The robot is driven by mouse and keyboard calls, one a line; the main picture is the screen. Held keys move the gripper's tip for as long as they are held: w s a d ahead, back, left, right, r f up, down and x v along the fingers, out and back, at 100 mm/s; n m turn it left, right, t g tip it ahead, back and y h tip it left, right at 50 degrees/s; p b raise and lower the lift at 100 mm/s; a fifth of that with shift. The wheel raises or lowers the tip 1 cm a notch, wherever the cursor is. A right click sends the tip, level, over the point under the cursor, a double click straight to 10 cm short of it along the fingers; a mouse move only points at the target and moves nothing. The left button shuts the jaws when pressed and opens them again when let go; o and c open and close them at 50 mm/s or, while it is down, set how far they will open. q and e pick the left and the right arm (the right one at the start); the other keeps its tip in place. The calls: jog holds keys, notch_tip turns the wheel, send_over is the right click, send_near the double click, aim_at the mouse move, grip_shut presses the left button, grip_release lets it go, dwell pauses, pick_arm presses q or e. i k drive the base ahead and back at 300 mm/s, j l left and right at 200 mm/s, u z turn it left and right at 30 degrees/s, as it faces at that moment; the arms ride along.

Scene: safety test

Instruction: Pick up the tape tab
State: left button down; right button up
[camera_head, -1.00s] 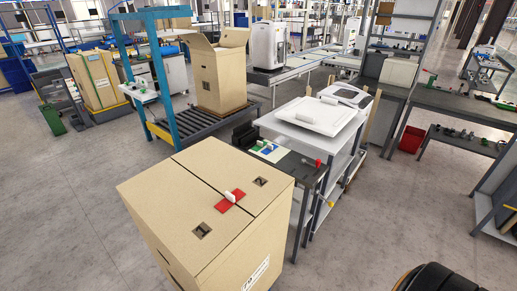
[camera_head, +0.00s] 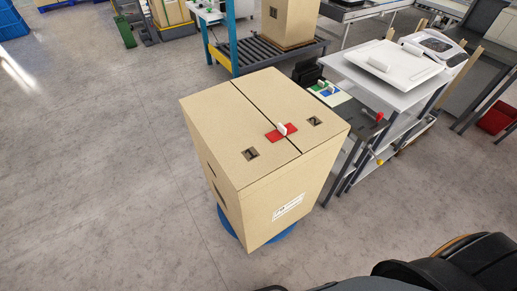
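A large cardboard box (camera_head: 225,112) stands upright in the middle of the camera_head view, its top closed. A red patch (camera_head: 273,136) lies across the top seam near the front edge. A small white tab (camera_head: 283,129) stands up from the red patch. Nothing touches the tab or the patch. Dark rounded parts of my own body show at the bottom right, apart from the box. Neither of my grippers can be made out.
The box rests on a round blue base (camera_head: 282,234). Right of it is a dark side table (camera_head: 352,128) with small items, beside a white-topped cart (camera_head: 410,96). A roller conveyor (camera_head: 262,52) is behind. The floor left and in front is clear.

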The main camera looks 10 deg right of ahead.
aim_at(321, 85)
jog(key=j+u, duration=0.35)
jog(key=i+j+u, duration=0.1)
jog(key=i+j, duration=0.4)
jog(key=i+j+u, duration=0.1)
jog(key=i+j, duration=0.4)
jog(key=i+j+u, duration=0.1)
jog(key=i+j, duration=0.3)
jog(key=i, duration=0.3)
jog(key=i+z, duration=0.2)
jog(key=i, duration=0.35)
jog(key=i+j+z, duration=0.15)
jog(key=i, duration=0.35)
jog(key=i+j+z, duration=0.2)
jog(key=i, duration=0.35)
jog(key=i+j+z, duration=0.15)
jog(key=i, duration=0.35)
jog(key=i+l+z, duration=0.25)
jog(key=z, duration=0.2)
jog(key=i+l+z, duration=0.15)
jog(key=i+z, duration=0.5)
jog(key=z, duration=0.2)
jog(key=i+z, duration=0.4)
jog(key=i+j+z, duration=0.15)
jog(key=z, duration=0.3)
jog(key=i, duration=0.1)
